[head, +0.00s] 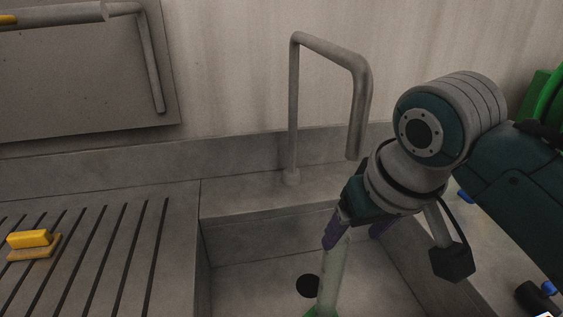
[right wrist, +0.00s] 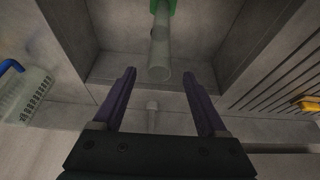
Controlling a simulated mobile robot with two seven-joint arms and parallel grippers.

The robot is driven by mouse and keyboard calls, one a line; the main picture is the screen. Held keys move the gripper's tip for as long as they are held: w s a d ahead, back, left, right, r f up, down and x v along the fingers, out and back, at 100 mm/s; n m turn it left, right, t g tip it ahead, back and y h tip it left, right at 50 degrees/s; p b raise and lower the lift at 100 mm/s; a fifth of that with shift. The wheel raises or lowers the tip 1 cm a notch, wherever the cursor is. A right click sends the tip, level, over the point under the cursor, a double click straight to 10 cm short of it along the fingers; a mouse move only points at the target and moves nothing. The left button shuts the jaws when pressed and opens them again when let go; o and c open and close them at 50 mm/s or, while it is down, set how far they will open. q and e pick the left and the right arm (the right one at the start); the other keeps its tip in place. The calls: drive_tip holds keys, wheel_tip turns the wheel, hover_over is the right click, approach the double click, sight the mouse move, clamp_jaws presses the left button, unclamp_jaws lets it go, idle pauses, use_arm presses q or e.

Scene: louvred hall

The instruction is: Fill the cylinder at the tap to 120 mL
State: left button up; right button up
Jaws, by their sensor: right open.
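The cylinder (head: 333,275) is a pale, translucent tube with a green foot, standing in the sink basin; the picture's bottom edge cuts its foot. In the right wrist view the cylinder (right wrist: 159,45) lies ahead of the fingertips. Its fill level and scale cannot be read. The tap (head: 358,105) is a bent grey pipe rising behind the basin, its spout end above and behind the cylinder. No water shows from it. My right gripper (head: 353,240), with purple fingers, is open and empty near the cylinder's top. My left gripper is not in view.
The sink basin (head: 255,280) has a dark drain hole (head: 308,286) beside the cylinder. A grooved drainboard (head: 100,240) to the left bears a yellow sponge-like block (head: 32,239). A grey wall panel (head: 75,75) hangs behind it. A green thing (head: 545,98) stands far right.

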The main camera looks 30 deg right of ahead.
drive_tip(key=s+a+n, duration=0.2)
drive_tip(key=s, duration=0.6)
drive_tip(key=s+a+n+y, duration=0.1)
drive_tip(key=s+a+n, duration=0.1)
drive_tip(key=s, duration=0.7)
drive_tip(key=shift+a+r+g, duration=0.3)
drive_tip(key=shift+a+r, duration=0.1)
drive_tip(key=shift+a, duration=0.2)
